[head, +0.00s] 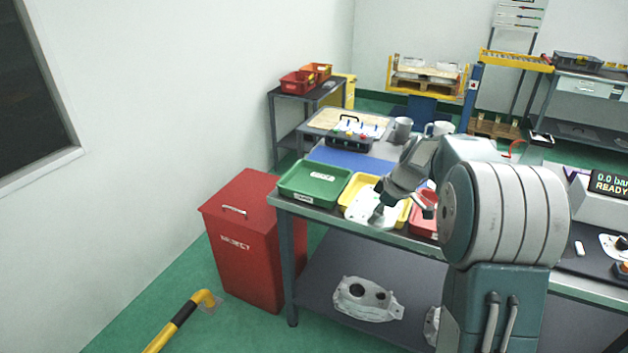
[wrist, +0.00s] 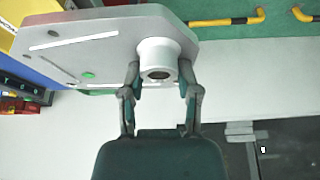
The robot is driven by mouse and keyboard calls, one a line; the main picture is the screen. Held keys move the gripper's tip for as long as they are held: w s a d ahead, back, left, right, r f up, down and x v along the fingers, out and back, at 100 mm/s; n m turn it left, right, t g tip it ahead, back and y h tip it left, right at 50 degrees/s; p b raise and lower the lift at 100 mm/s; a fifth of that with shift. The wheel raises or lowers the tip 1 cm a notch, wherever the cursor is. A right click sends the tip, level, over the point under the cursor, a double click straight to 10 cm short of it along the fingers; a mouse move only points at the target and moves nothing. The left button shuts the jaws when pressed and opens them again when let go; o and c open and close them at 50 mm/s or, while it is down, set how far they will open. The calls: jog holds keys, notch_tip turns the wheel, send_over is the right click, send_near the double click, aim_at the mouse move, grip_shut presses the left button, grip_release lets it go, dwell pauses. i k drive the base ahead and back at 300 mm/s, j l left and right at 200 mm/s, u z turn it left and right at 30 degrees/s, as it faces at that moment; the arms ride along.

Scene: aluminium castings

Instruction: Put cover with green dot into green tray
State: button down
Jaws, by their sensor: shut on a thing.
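The cover (wrist: 110,38) is a pale grey metal plate with a round boss, and a small green dot (wrist: 88,75) shows on it in the wrist view. My gripper (wrist: 161,84) is shut on the cover's boss, one finger on each side. In the head view the cover (head: 357,206) is at the front of the yellow tray, hiding part of it; its exact height is hard to tell. My gripper (head: 381,212) is at the cover's right part. The green tray (head: 322,203) is just left of the cover on the bench, with a white patch inside.
The yellow tray (head: 368,178) and a red tray (head: 421,226) stand to the right of the green tray. A red reject bin (head: 240,255) stands left of the bench. A casting (head: 366,300) lies on the lower shelf. A dark caddy (head: 349,142) stands behind the trays.

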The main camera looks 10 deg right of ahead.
aim_at(314, 186)
jog(key=i, duration=1.25)
